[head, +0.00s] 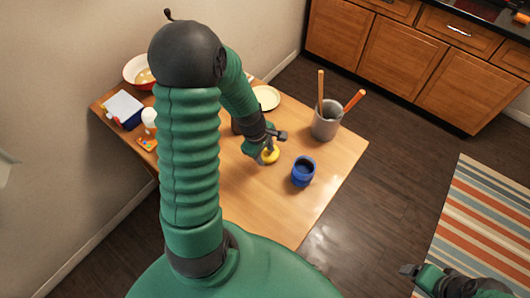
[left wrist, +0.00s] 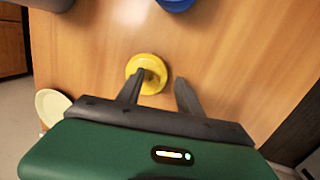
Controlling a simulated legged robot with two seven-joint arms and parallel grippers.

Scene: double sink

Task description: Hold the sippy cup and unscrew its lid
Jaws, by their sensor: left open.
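The blue cup (head: 303,172) stands upright on the table with its top open and dark inside. Its edge also shows at the top of the left wrist view (left wrist: 175,4). The round yellow lid (head: 271,156) is off the cup, just left of it, over the table. My left gripper (head: 267,152) is open at the lid. In the left wrist view one fingertip overlaps the yellow lid (left wrist: 134,67) and the other finger stands apart to its right. I cannot tell whether they touch. My right gripper (head: 410,270) is at the lower right, away from the table, and looks empty.
A grey utensil pot (head: 325,124) with orange-handled tools stands right of my left gripper. A pale plate (head: 267,97), a red-rimmed bowl (head: 137,68) and several small items occupy the table's far and left parts. The table's near right part (head: 285,215) is clear.

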